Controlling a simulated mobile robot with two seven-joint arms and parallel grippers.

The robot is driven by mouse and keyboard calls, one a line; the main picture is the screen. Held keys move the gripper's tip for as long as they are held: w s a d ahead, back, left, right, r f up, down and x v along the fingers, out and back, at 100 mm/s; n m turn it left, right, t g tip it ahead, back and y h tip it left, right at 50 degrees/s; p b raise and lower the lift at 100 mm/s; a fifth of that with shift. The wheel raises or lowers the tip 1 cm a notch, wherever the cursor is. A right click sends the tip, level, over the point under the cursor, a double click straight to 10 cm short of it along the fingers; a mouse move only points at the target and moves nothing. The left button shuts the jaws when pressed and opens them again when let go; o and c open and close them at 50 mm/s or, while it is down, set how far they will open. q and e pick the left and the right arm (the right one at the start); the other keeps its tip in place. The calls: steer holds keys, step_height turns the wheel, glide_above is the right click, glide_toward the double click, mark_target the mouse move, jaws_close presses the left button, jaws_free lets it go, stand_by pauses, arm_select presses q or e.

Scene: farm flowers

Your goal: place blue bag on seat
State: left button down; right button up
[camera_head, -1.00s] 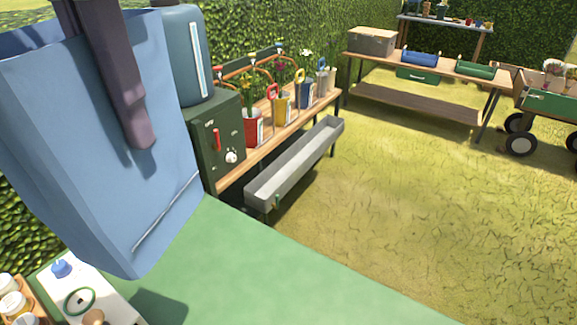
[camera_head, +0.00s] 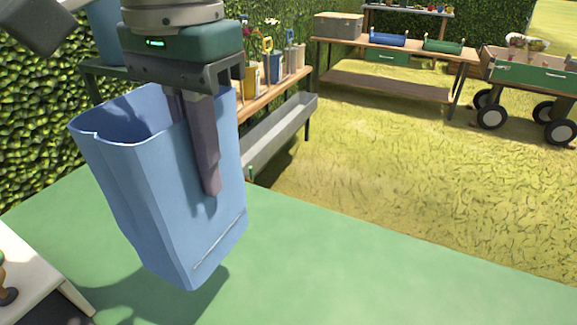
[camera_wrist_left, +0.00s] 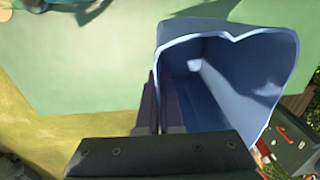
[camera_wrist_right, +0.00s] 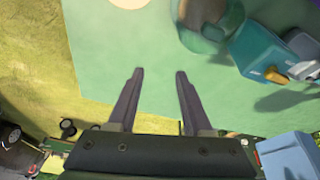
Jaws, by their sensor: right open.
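The blue bag (camera_head: 145,165) is open at the top and hangs slightly tilted over a green surface (camera_head: 330,265) in the head view. My left gripper (camera_head: 206,165) is shut on the bag's right side wall, one finger outside and the other mostly hidden inside. In the left wrist view the bag's open mouth (camera_wrist_left: 232,85) lies to the right of my left gripper's fingers (camera_wrist_left: 158,95). My right gripper (camera_wrist_right: 159,75) is open and empty over a green surface in the right wrist view. I cannot make out the seat for certain.
A white-topped table (camera_head: 25,270) stands at the lower left. A long grey trough (camera_head: 280,135) runs beside a wooden bench with potted flowers. A wooden workbench (camera_head: 385,85) and a green cart (camera_head: 530,72) stand at the back. The grass between is clear.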

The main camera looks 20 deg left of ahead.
arm_select(q)
step_height(320, 180, down, 14)
steer(key=b, duration=0.2)
steer(key=shift+f, duration=0.2)
steer(key=c, duration=1.1)
jaws_free()
